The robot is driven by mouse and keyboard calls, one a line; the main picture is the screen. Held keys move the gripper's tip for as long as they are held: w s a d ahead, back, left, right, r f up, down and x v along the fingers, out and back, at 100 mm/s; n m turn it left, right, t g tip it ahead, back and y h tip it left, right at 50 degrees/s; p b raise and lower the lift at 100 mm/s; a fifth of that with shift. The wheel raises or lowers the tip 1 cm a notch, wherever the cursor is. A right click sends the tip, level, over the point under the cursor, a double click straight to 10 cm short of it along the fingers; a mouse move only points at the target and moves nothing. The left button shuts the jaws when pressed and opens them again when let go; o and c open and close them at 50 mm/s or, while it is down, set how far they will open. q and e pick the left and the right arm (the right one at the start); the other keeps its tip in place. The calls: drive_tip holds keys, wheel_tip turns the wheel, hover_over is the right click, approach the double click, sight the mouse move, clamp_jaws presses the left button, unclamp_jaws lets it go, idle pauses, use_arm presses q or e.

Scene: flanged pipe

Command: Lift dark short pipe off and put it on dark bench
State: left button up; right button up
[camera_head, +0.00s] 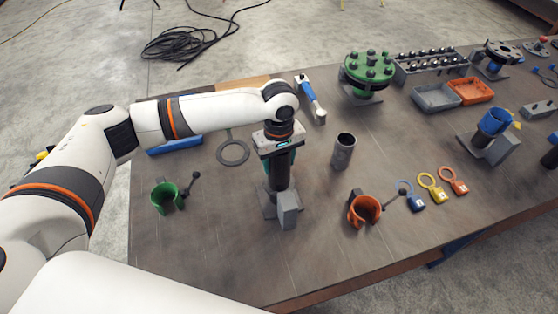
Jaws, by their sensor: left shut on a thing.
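The dark short pipe (280,172) is upright near the middle of the dark bench (215,255). Its lower end is at a grey stand (288,212); I cannot tell whether it is seated there or just clear of it. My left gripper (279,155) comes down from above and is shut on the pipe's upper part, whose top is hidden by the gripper. My right gripper is not in view.
A grey upright cylinder (343,151) stands right of the pipe. A green holder (166,198) is to the left and an orange holder (364,211) to the right. A flat ring (233,153) lies behind left. The front left bench is clear.

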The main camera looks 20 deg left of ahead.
use_arm(q)
drive_tip(key=shift+r, duration=0.2)
drive_tip(key=shift+w+r, duration=0.1)
drive_tip(key=shift+r, duration=0.3)
wheel_tip(320, 180, up, 9)
drive_tip(key=shift+b, duration=1.15)
drive_tip(key=shift+r, duration=0.1)
drive_tip(key=shift+r+p, duration=0.75)
drive_tip(key=shift+p, duration=0.4)
drive_tip(key=shift+r+p, duration=1.7)
drive_tip(key=shift+p, duration=0.6)
drive_tip(key=shift+f, duration=0.1)
